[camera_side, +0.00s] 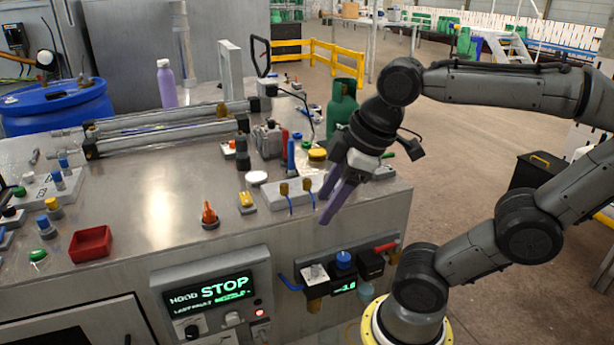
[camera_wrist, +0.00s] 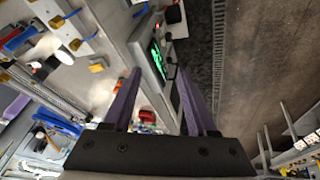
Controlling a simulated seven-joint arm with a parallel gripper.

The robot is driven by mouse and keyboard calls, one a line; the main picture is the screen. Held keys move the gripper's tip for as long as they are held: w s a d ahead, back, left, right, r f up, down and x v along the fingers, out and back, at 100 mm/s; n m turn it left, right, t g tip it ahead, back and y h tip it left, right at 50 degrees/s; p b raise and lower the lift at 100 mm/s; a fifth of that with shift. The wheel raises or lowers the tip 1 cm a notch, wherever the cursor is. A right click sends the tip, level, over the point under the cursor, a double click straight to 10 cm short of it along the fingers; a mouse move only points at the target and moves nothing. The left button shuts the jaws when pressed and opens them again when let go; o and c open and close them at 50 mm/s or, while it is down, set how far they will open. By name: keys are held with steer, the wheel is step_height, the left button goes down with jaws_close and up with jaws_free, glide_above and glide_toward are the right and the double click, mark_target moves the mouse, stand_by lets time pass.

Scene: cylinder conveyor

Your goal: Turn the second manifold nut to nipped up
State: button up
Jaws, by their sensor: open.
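A pale manifold block (camera_side: 270,197) lies near the right front part of the bench top. Two brass nuts stand on it, a left nut (camera_side: 284,189) and a right nut (camera_side: 307,184), each with a thin blue tube at its front. How tight either nut is cannot be told. My gripper (camera_side: 322,208) is to the right of the manifold and apart from both nuts, above the bench's right front edge. Its two purple fingers are spread with nothing between them. They also show in the wrist view (camera_wrist: 159,72), pointing past the bench edge towards the control panel.
A yellow block (camera_side: 246,200), an orange-red cone (camera_side: 209,213) and a white disc (camera_side: 257,177) stand left of the manifold. A green bottle (camera_side: 342,103) and a yellow cap (camera_side: 317,154) are behind. Panel screen (camera_side: 222,290) reads STOP. A red tray (camera_side: 90,244) is far left.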

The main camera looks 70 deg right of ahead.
steer(key=w+d+r+n+g, duration=0.1)
steer(key=w+d+r+n, duration=0.2)
steer(key=w+d+r, duration=0.15)
steer(key=m+g, duration=0.2)
steer(key=g, duration=0.2)
glide_above(307, 180)
step_height(307, 180, down, 3)
step_height(307, 180, down, 13)
steer(key=shift+r, duration=0.15)
jaws_close()
